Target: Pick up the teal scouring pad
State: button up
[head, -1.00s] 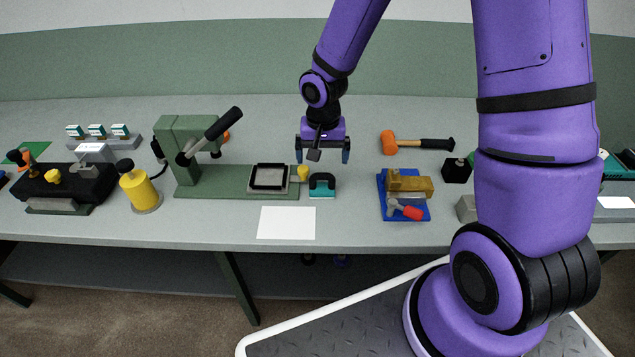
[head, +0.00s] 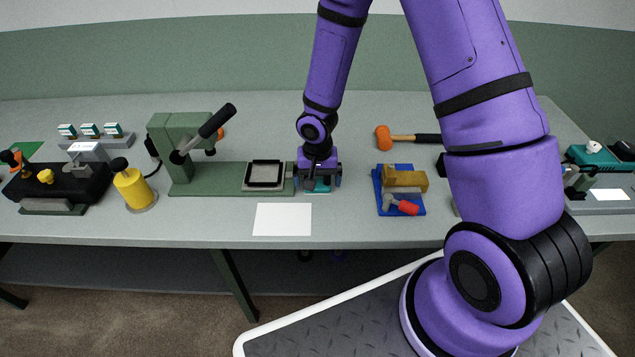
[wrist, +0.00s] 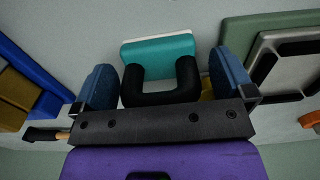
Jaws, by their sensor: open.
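The teal scouring pad (wrist: 158,56) is a teal block with a pale edge and a black, U-shaped handle (wrist: 160,96). In the wrist view it lies between the two blue fingers of my gripper (wrist: 161,82), with a gap on each side. My gripper is open. In the head view my gripper (head: 318,181) is down at the table over the pad, and only a strip of teal (head: 318,191) shows beneath it.
A green press (head: 182,155) with a square tray (head: 265,174) stands just left of my gripper. A white sheet (head: 282,219) lies in front. A blue tray (head: 378,204) with tools and an orange mallet (head: 383,138) are to the right.

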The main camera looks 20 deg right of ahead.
jog(key=shift+f, duration=0.2)
jog(key=c, duration=0.9)
jog(key=shift+r, duration=0.2)
jog(key=shift+r, duration=1.65)
